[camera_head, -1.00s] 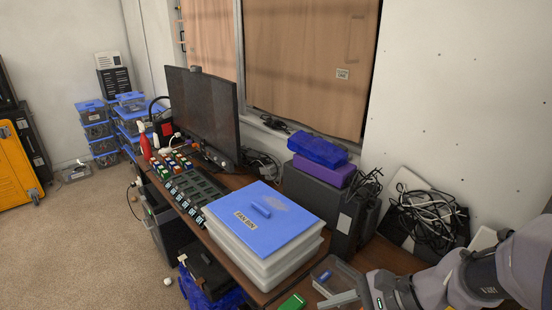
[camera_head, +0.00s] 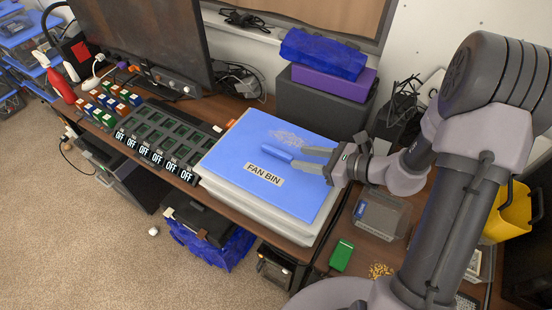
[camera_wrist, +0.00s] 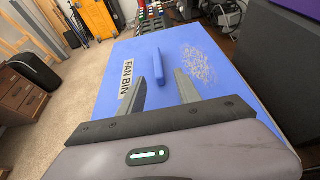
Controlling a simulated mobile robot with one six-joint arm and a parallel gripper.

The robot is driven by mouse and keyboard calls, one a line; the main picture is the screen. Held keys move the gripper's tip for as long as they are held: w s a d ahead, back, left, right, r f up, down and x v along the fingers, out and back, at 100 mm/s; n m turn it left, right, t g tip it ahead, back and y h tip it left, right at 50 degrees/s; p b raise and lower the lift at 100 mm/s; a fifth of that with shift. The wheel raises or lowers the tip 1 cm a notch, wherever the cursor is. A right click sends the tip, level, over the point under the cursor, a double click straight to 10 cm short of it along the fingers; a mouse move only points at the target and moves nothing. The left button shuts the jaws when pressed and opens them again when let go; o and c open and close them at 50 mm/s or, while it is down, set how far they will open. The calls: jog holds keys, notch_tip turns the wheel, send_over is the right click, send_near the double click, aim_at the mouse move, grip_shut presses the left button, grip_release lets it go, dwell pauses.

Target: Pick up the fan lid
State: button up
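The fan lid (camera_head: 240,187) is a flat blue lid with a "FAN BIN" label and a raised blue handle (camera_head: 277,152). It lies on the pale fan bin (camera_head: 250,219) on the desk. It also shows in the wrist view (camera_wrist: 130,63), with the handle (camera_wrist: 160,68) ahead of my fingers. My gripper (camera_head: 305,158) is over the right part of the lid, fingers pointing left toward the handle. In the wrist view my gripper (camera_wrist: 159,90) is open and empty, with the handle's near end just beyond and between the fingertips. Contact with the lid cannot be told.
A black switch panel (camera_head: 165,140) with several "OFF" labels is left of the bin. A monitor (camera_head: 145,40) stands behind. A clear container (camera_head: 381,214) and green item (camera_head: 342,255) lie right.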

aim_at(281, 153)
jog(key=x, duration=0.2)
jog(key=b+x, duration=0.1)
jog(key=x, duration=0.2)
jog(key=b+x, duration=0.1)
jog(key=x, duration=0.1)
jog(key=shift+w+a+r, duration=0.15)
jog(key=shift+a+r, duration=0.15)
jog(key=shift+a, duration=0.15)
grip_shut()
dwell(0.8)
